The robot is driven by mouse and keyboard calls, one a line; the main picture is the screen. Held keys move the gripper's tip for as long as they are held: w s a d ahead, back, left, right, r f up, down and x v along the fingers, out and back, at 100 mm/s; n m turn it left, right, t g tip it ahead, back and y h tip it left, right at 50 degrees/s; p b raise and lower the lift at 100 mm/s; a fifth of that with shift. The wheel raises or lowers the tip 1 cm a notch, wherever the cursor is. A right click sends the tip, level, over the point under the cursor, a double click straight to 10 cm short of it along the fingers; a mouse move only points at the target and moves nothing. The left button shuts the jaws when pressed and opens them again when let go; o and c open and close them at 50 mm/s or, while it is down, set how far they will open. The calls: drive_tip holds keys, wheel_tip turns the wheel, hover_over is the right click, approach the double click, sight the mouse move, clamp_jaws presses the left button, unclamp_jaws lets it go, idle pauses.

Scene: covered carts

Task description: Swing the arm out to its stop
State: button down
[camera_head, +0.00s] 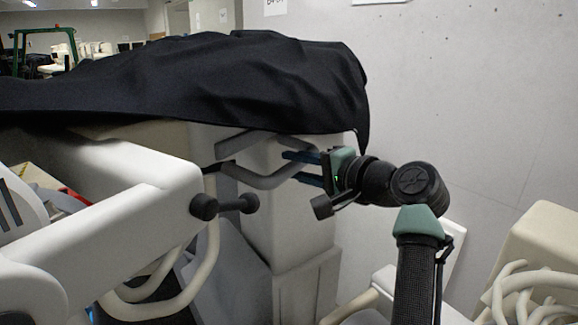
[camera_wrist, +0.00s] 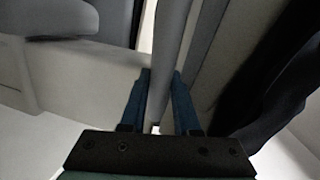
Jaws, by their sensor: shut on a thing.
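A grey bent bar handle (camera_head: 262,183) sticks out from a pale cart body under a black cover. My gripper (camera_head: 292,167) comes in from the right with blue fingers, one above the other, at the right side of this handle. In the wrist view a grey bar (camera_wrist: 173,35) runs between the two blue fingers of my gripper (camera_wrist: 160,85), which is shut on it. A white arm (camera_head: 130,200) with black knobs ends just left of the handle. I cannot tell how the handle and this arm are joined.
The black cover (camera_head: 220,80) drapes over the cart and hangs close above my gripper. A grey wall (camera_head: 470,110) stands behind to the right. A cream cart with coiled pale hoses (camera_head: 530,285) is at the lower right. Another pale hose loops below the white arm.

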drive_tip(key=shift+w+d, duration=0.1)
drive_tip(key=shift+d, duration=1.25)
drive_tip(key=c, duration=0.7)
unclamp_jaws()
drive_tip(key=shift+d, duration=0.25)
drive_tip(key=shift+o, duration=0.2)
drive_tip(key=shift+a, duration=0.4)
drive_tip(key=b+v, duration=0.4)
drive_tip(key=v, duration=0.9)
drive_tip(key=shift+b, duration=0.35)
